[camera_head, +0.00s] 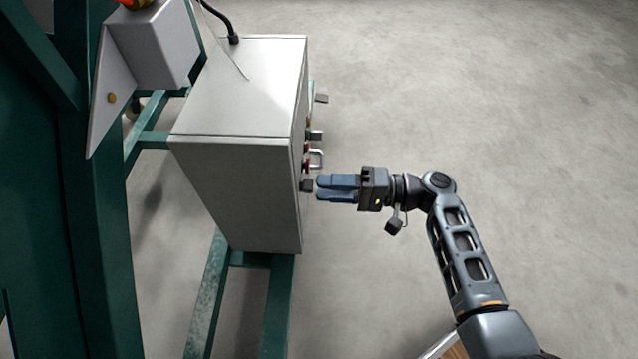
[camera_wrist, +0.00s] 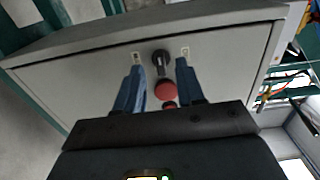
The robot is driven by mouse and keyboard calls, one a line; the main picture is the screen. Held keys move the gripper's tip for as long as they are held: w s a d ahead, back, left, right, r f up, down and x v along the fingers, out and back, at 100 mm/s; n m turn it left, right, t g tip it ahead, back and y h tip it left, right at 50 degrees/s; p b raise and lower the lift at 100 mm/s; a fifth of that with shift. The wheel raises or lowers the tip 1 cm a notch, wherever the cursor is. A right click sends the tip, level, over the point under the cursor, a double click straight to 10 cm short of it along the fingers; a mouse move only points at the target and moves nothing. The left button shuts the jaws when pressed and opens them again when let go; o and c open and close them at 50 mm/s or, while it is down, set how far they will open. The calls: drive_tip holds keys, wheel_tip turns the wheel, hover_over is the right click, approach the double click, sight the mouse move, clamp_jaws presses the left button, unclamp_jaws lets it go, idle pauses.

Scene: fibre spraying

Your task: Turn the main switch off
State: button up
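The grey control cabinet (camera_head: 238,185) stands left of my arm, its panel facing my gripper. In the wrist view a black rotary knob (camera_wrist: 161,62), which looks like the main switch, sits on the panel (camera_wrist: 90,70). The same knob seems to be the dark block (camera_head: 306,185) just ahead of my fingertips in the head view. My gripper (camera_head: 319,188) is open and empty, with its blue fingers apart. In the wrist view the fingertips (camera_wrist: 160,68) lie on either side of the knob, with a gap between them and the panel. The knob's markings are too small to read.
Red buttons (camera_wrist: 165,90) sit near the knob on the panel. A green frame (camera_head: 270,310) carries the cabinet. The concrete floor (camera_head: 480,90) to the right is clear.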

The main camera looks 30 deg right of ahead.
drive_tip(key=v, duration=0.5)
drive_tip(key=shift+p, duration=0.4)
drive_tip(key=shift+s+f, duration=0.1)
